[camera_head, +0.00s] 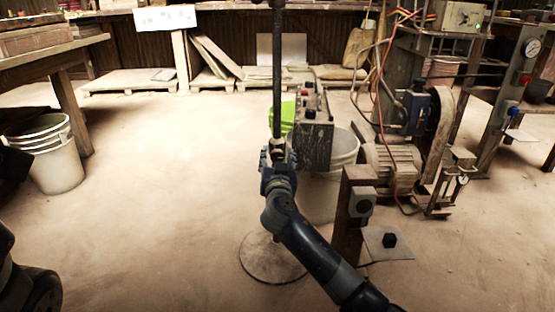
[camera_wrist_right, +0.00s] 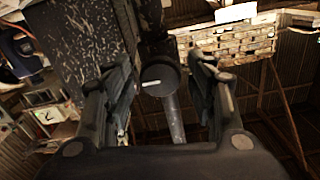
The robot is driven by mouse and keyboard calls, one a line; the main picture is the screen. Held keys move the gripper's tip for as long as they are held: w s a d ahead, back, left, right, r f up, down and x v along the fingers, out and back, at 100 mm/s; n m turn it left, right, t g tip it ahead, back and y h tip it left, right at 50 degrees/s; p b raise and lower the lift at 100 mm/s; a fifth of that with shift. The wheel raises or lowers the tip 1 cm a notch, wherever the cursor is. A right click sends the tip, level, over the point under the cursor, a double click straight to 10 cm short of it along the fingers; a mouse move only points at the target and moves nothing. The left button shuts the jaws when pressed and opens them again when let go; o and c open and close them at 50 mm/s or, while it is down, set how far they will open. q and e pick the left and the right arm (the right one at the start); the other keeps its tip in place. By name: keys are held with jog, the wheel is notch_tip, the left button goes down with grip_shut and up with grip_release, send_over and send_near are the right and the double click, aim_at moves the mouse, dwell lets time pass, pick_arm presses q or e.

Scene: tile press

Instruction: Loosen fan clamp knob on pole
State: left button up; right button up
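A dark upright pole (camera_head: 277,70) stands on a round floor base (camera_head: 272,262) in the middle of the head view. My right gripper (camera_head: 277,160) is at the pole, below the dark box beside it. In the right wrist view, a round dark knob (camera_wrist_right: 158,78) with a white line shows between my two fingers. The fingers are apart, one on each side of the knob, with visible gaps; I see no grip on it. The gripper hides the knob in the head view. The fan itself is not clearly in view. My left gripper is not in view.
A dusty control box (camera_head: 314,130) hangs close right of the pole; its speckled side (camera_wrist_right: 85,40) fills the wrist view's upper left. White buckets (camera_head: 344,150) and a motor machine (camera_head: 400,165) stand right. A wooden post (camera_head: 345,215) is near my forearm.

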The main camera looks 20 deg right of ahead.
jog(key=c, duration=0.7)
jog(key=shift+c, duration=0.2)
